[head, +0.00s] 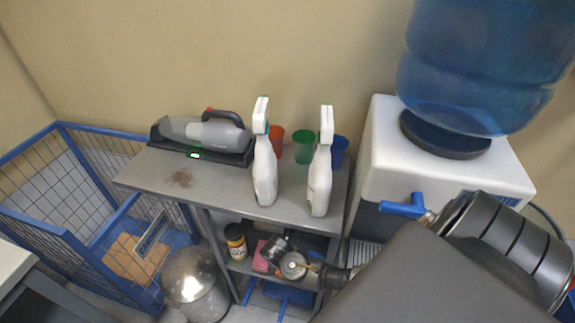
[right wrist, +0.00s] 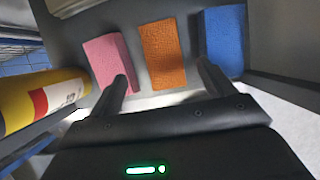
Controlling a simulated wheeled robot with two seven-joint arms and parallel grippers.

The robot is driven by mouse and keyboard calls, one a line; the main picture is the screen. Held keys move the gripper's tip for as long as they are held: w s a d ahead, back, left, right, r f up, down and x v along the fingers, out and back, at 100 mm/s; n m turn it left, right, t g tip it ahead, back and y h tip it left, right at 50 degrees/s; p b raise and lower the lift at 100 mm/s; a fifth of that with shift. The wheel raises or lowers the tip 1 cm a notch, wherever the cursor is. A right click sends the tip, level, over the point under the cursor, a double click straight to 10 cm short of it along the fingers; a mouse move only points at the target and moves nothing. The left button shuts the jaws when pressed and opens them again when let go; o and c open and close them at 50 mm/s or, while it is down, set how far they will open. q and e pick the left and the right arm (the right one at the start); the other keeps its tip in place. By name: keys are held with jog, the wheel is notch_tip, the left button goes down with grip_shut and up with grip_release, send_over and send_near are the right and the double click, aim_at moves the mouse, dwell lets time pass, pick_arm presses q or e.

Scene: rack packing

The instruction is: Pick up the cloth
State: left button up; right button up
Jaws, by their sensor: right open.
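In the right wrist view, three flat, textured pieces, which could be cloths or sponges, lie in a row on a grey shelf: a pink one (right wrist: 108,58), an orange one (right wrist: 160,52) and a blue one (right wrist: 224,40). My right gripper (right wrist: 161,72) is open and empty. One fingertip overlaps the pink piece and the other is near the blue one's left edge, with the orange one between and beyond them. I cannot tell whether the fingers touch anything. In the head view, the pink piece (head: 261,257) shows on the middle shelf, and my arm hides the others. My left gripper is out of view.
A yellow-labelled container (head: 236,240) stands left of my right gripper. Two white spray bottles (head: 265,172) (head: 319,180), cups and a handheld vacuum (head: 205,132) stand on the rack's top (head: 225,190). A metal bin (head: 193,285) is left; a water dispenser (head: 400,150) is right.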

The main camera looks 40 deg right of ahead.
jog(key=shift+x, duration=1.05)
jog(key=shift+d+f, duration=0.1)
jog(key=shift+f, duration=0.35)
jog(key=b+x, duration=0.1)
jog(key=x, duration=0.2)
jog(key=shift+d+f+b, duration=0.15)
jog(key=shift+f+b, duration=0.15)
jog(key=shift+d+f, duration=0.1)
jog(key=shift+f, duration=0.2)
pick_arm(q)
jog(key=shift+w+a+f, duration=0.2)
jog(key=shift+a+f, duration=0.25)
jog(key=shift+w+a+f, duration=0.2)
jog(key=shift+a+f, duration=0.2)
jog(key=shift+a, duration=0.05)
pick_arm(e)
jog(key=shift+d, duration=0.1)
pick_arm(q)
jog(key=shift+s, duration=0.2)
pick_arm(e)
jog(key=shift+f, duration=0.15)
